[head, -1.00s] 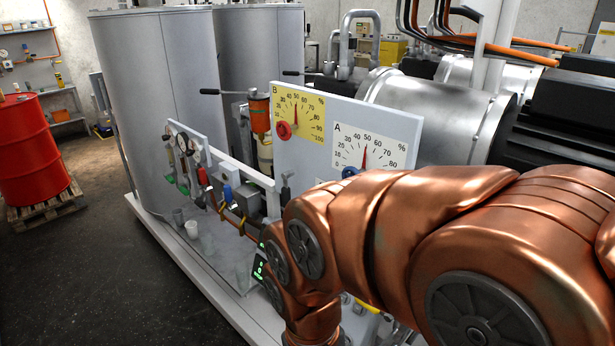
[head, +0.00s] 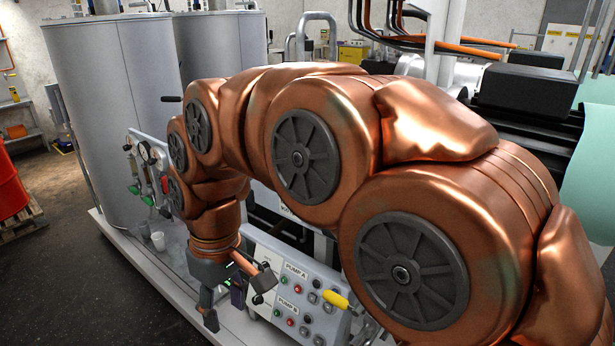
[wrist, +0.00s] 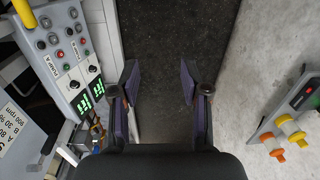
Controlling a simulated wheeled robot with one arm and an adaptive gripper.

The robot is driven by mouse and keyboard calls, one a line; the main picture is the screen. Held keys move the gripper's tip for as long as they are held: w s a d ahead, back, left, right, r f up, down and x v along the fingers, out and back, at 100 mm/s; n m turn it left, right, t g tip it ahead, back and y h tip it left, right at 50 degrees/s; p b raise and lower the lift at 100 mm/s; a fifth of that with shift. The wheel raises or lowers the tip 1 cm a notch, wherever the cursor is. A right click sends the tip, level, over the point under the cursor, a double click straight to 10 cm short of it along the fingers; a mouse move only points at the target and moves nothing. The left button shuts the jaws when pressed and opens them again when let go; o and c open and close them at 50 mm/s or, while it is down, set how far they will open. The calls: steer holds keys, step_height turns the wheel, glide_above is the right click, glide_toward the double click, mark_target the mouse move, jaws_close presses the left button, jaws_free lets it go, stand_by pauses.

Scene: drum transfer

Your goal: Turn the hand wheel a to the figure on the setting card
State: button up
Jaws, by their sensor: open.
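Hand wheel a and its dial are hidden behind my arm in the head view. The setting card (wrist: 14,125) lies at the left edge of the wrist view, partly cut off and turned; it seems to read A 80, B 30 % and 900 rpm. My gripper (head: 237,303) points down in front of the pump panel (head: 297,292) in the head view. In the wrist view my gripper (wrist: 158,75) is open, with nothing between its two fingers but dark floor beyond.
Two tall grey tanks (head: 100,110) stand at the back left, and a red drum (head: 10,187) at the left edge. A yellow handle (head: 336,299) sticks out by the pump panel. A grey box with yellow and orange knobs (wrist: 290,132) is at the wrist view's right.

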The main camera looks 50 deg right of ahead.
steer(key=w+d+r+t+b, duration=0.1)
steer(key=w+d+r, duration=0.3)
steer(key=w+d, duration=0.3)
steer(key=w+d+r+t+b, duration=0.2)
steer(key=w+d+r, duration=0.35)
steer(key=d, duration=0.85)
steer(key=s+d+r+t+b, duration=0.1)
steer(key=d, duration=0.6)
steer(key=d+r+t+b, duration=0.1)
steer(key=d, duration=0.6)
steer(key=shift+s+d+r+m+h, duration=0.1)
steer(key=shift+s+m+h, duration=0.05)
steer(key=shift+m+h, duration=0.15)
steer(key=shift+p+x, duration=1.05)
steer(key=shift+x, duration=2.85)
jaws_close()
